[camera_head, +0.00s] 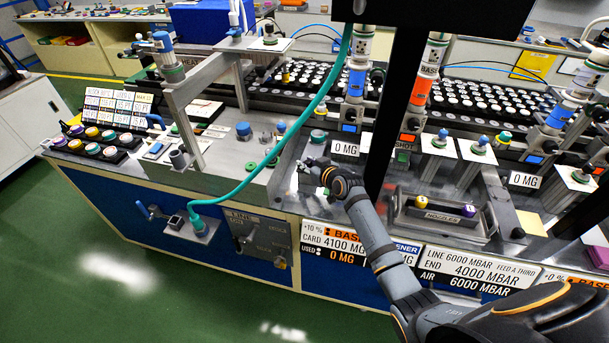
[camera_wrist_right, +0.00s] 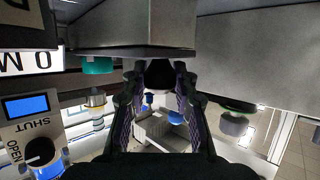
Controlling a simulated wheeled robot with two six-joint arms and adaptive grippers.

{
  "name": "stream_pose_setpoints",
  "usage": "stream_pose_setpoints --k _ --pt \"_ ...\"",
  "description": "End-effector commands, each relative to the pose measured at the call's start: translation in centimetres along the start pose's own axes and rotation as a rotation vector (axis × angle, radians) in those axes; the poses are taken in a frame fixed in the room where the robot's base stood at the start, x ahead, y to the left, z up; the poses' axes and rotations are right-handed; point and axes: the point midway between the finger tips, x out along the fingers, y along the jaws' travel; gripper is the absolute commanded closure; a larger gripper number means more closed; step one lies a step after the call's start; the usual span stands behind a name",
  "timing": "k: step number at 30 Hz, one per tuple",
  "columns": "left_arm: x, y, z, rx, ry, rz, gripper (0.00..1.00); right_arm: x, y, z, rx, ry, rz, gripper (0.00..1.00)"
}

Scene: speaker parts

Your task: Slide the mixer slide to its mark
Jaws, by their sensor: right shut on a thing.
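My right gripper (camera_head: 309,168) reaches in from the lower right, beside the grey metal housing on the bench. In the right wrist view its two fingers (camera_wrist_right: 160,82) are closed around a dark round knob (camera_wrist_right: 159,73). The knob sits against a grey metal block (camera_wrist_right: 130,28), and the fingers hide much of it. I take this knob to be on the mixer slide, but its label and mark cannot be made out. In the head view the gripper hides the knob. My left gripper is not in view.
A teal hose (camera_head: 271,160) loops across the bench left of my right gripper. A grey housing with a blue knob (camera_head: 243,130) stands to the left. A "0 MG" sign (camera_head: 345,148) is close behind the gripper. A small tray (camera_head: 437,218) lies right of my forearm.

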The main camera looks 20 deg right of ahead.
Motion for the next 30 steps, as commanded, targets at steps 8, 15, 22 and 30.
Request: stream_pose_setpoints --k 8,15,22,30 --pt "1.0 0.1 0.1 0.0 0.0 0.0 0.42 0.8 0.8 -0.2 0.0 0.0 0.001 1.0" --pt "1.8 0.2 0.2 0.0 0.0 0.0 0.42 1.5 1.5 -0.4 -0.001 0.0 0.001 1.0" --pt "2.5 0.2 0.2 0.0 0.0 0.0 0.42 2.0 2.2 -0.7 -0.002 0.0 0.001 1.0" --pt "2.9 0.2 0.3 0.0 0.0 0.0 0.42 2.4 2.6 -1.0 0.0 0.0 0.001 0.7"
